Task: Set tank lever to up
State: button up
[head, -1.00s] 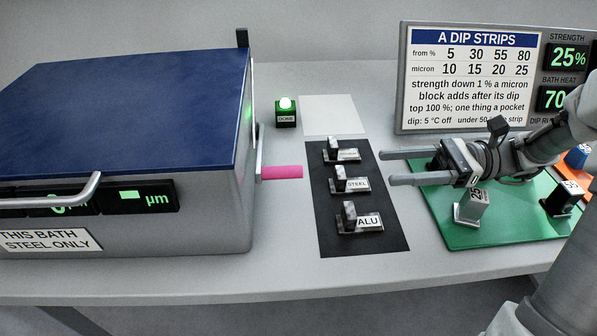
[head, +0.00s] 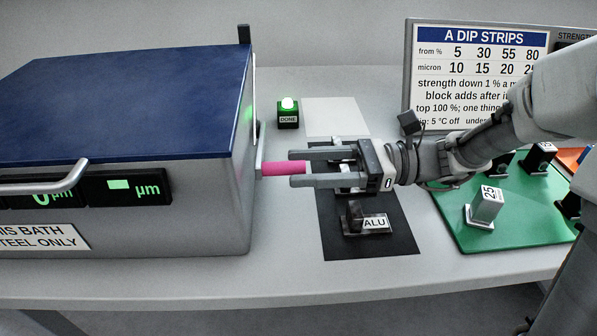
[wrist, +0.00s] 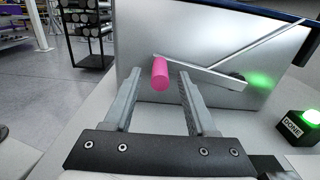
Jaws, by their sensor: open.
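The tank lever shows as a pink grip (head: 284,168) sticking out from the right side of the grey tank (head: 215,205). In the wrist view the pink grip (wrist: 160,74) sits at the end of a metal bar (wrist: 210,75) that runs to a pivot on the tank's side. My gripper (head: 298,168) is open, pointing left, with its fingertips on either side of the pink grip's outer end in the head view. In the wrist view the grip lies between and just beyond the two fingertips (wrist: 156,80). I cannot tell whether a finger touches it.
The tank has a blue lid (head: 120,105) with a handle (head: 50,186). Under my gripper is a black mat (head: 385,240) with labelled blocks, including ALU (head: 374,222). A green DONE button (head: 288,112), a green mat (head: 450,215) with blocks, and a sign (head: 480,75) stand nearby.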

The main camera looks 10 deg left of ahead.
jog(key=shift+x, duration=0.75)
grip_shut()
dwell(0.9)
